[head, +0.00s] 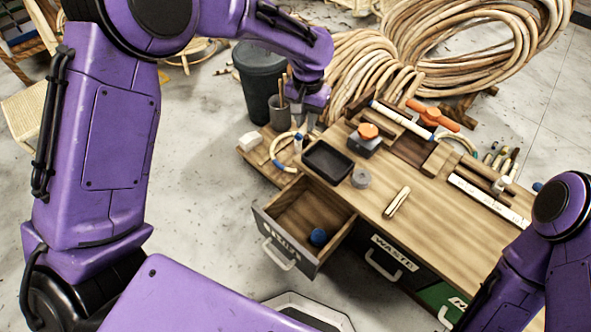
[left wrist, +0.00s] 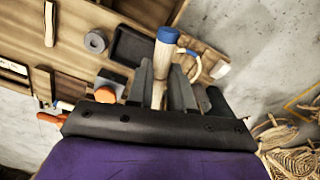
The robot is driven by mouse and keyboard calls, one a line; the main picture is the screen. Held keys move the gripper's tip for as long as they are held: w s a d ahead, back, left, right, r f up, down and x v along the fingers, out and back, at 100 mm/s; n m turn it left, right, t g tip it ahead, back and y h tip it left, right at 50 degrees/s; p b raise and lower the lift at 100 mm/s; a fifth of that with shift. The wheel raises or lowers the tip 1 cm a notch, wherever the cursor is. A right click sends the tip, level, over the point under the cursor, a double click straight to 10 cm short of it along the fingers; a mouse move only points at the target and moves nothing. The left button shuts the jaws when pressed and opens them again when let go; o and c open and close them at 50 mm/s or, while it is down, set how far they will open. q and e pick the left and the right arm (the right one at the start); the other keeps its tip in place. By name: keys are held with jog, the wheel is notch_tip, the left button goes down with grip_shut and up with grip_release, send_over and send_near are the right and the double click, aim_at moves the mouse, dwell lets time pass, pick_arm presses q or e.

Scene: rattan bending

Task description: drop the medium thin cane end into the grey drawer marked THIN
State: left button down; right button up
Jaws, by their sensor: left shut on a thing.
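My left gripper (head: 303,122) is shut on a short pale cane end with a blue tip (head: 298,144), held above the back left part of the bench. In the left wrist view the cane end (left wrist: 166,44) stands out between the fingers (left wrist: 165,78), blue tip outward. The grey drawer marked THIN (head: 283,241) is pulled open at the bench's front left, lower and nearer than the gripper. A blue-tipped piece (head: 318,237) lies inside it. My right arm shows at the lower right, but its gripper is out of view.
A black tray (head: 327,161), a grey ring (head: 360,178) and an orange-topped block (head: 368,133) stand on the bench, between gripper and drawer or beside them. A curved cane loop (head: 277,150) lies at the left. The WASTE drawer (head: 393,254) is shut.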

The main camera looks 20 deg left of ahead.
pick_arm(q)
jog(key=s+d+f+m+b, duration=0.1)
jog(key=s+f+b, duration=0.2)
jog(key=f, duration=0.9)
jog(key=s+d+f+m+b, duration=0.2)
jog(key=s+f+b, duration=0.1)
jog(key=f+b, duration=0.6)
notch_tip(320, 180, down, 4)
jog(key=shift+d+r, duration=0.15)
jog(key=shift+r, duration=0.1)
jog(key=c, duration=0.9)
grip_release()
jog(key=shift+s, duration=0.1)
jog(key=shift+r, duration=0.1)
notch_tip(320, 180, up, 10)
jog(key=p, duration=0.4)
jog(key=shift+r, duration=0.25)
